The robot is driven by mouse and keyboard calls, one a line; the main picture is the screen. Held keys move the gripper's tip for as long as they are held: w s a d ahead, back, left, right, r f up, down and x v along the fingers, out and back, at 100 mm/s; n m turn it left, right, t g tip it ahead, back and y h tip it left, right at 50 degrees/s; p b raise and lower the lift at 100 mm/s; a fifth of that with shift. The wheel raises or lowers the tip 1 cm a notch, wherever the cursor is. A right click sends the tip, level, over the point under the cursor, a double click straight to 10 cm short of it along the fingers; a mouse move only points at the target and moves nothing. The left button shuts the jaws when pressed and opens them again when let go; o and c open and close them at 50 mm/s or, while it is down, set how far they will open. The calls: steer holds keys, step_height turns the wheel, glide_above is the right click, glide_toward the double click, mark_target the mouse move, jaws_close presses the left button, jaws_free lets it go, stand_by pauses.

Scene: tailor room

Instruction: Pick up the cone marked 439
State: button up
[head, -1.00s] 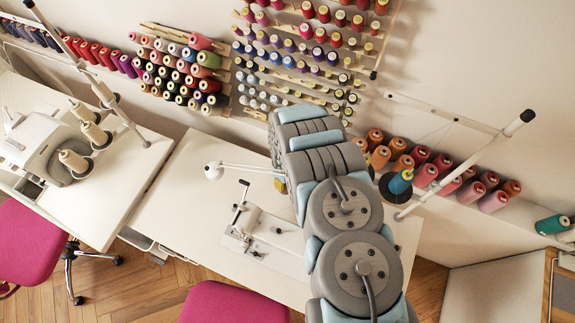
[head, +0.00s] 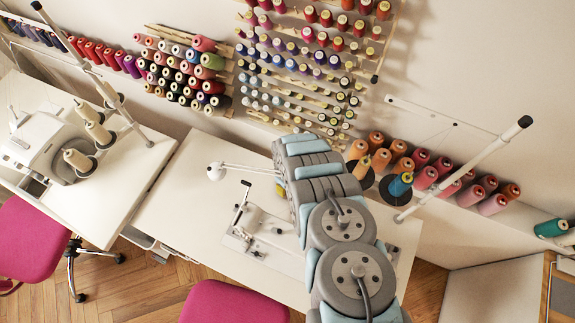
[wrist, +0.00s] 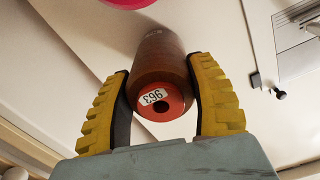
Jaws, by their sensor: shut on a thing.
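In the wrist view my gripper (wrist: 162,105) is shut on a brown-orange thread cone (wrist: 164,60), with one yellow-padded finger on each side. The cone's orange-red end faces the camera. Its white label looks like 963, seen upside down, not 439. In the head view my gripper and the held cone are hidden behind my arm. I cannot read a label 439 on any cone in view.
Orange, red and pink cones (head: 443,164) stand along the wall shelf. A thread stand with a blue cone (head: 399,187) and an orange cone (head: 361,167) is close to my arm. A white sewing table (head: 185,205) and pink chair (head: 232,302) lie below.

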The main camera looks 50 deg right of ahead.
steer(key=shift+f, duration=0.1)
steer(key=o, duration=1.2)
step_height(320, 180, up, 12)
steer(key=p, duration=0.4)
steer(key=shift+c, duration=1.4)
